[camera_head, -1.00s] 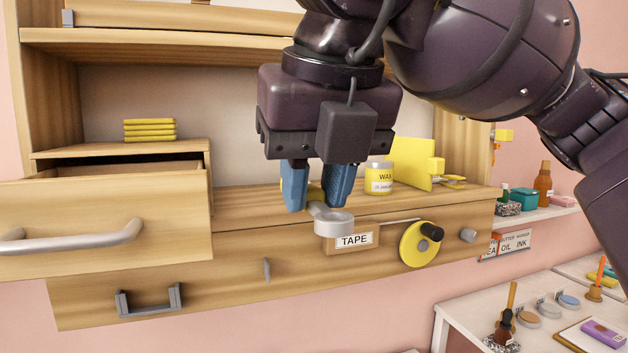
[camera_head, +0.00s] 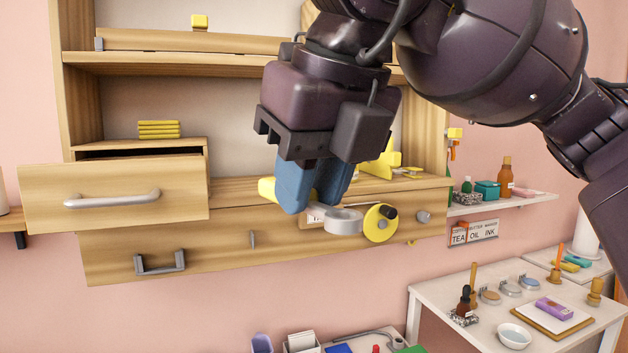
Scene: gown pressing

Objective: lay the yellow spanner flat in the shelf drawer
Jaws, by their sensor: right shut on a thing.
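My right gripper (camera_head: 312,205) is shut on the yellow spanner, its blue fingers around the middle. The spanner's yellow handle end (camera_head: 267,189) shows left of the fingers. The spanner is held in front of the shelf unit, to the right of the shelf drawer. The shelf drawer (camera_head: 105,197), with a grey bar handle, stands pulled out at the left. Its inside is mostly hidden behind its tall front. My left gripper is not in view.
Yellow stacked pieces (camera_head: 158,129) lie on the ledge above the drawer. A lower drawer front (camera_head: 205,248) has a dark handle. A yellow disc with a knob (camera_head: 380,223) is right of the ring head. A white table (camera_head: 425,300) with small items stands at the lower right.

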